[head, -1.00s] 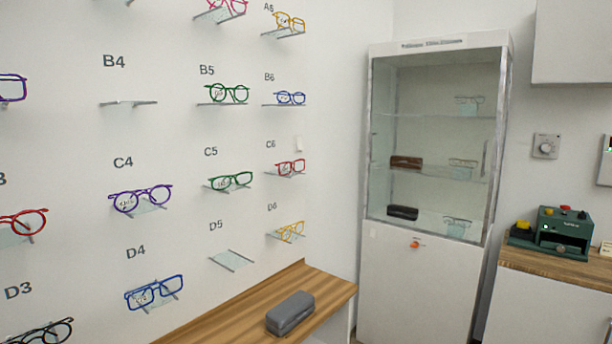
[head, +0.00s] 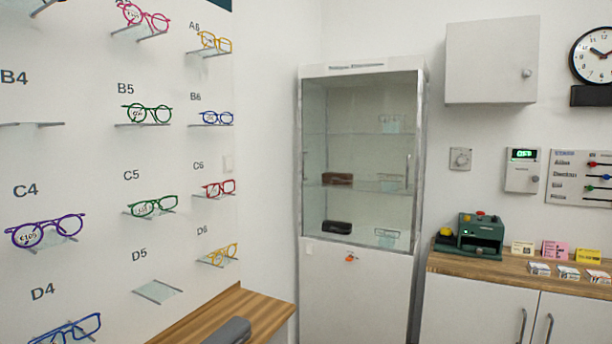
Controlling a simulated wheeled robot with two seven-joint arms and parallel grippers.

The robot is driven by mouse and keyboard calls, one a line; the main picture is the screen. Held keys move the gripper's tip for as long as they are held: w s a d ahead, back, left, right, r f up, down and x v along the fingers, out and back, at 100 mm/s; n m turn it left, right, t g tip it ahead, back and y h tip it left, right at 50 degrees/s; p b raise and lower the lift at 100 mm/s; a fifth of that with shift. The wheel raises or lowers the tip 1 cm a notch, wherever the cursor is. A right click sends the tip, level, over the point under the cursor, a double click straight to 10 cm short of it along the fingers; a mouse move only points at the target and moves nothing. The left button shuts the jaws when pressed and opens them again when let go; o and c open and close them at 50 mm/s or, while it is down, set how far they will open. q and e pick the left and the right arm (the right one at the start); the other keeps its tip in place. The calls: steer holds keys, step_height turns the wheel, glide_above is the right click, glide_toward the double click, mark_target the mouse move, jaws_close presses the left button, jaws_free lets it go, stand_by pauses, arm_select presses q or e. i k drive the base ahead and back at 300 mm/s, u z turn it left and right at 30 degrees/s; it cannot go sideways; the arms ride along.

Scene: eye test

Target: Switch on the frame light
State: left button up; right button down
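The wall of spectacle frames fills the left, with glasses on small shelves labelled B4 to D6; no lit lamp shows on it. A square plate with a round dial (head: 460,158) is on the back wall, right of the glass cabinet. A white box (head: 522,170) farther right has a green-lit display that seems to read OFF and a small knob. I cannot tell which of these works the frame light. Neither gripper is in view.
A wooden counter (head: 215,309) with a grey glasses case (head: 229,331) runs below the frames. A glass cabinet (head: 360,270) stands in the corner. A right-hand counter (head: 450,264) holds a green machine (head: 481,236) and cards. A white wall cupboard (head: 490,60) hangs above.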

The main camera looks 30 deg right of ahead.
mark_target(228, 163)
steer(key=z, duration=1.4)
steer(key=i, duration=2.4)
steer(key=u, duration=1.4)
steer(key=i, duration=0.15)
steer(key=u, duration=1.05)
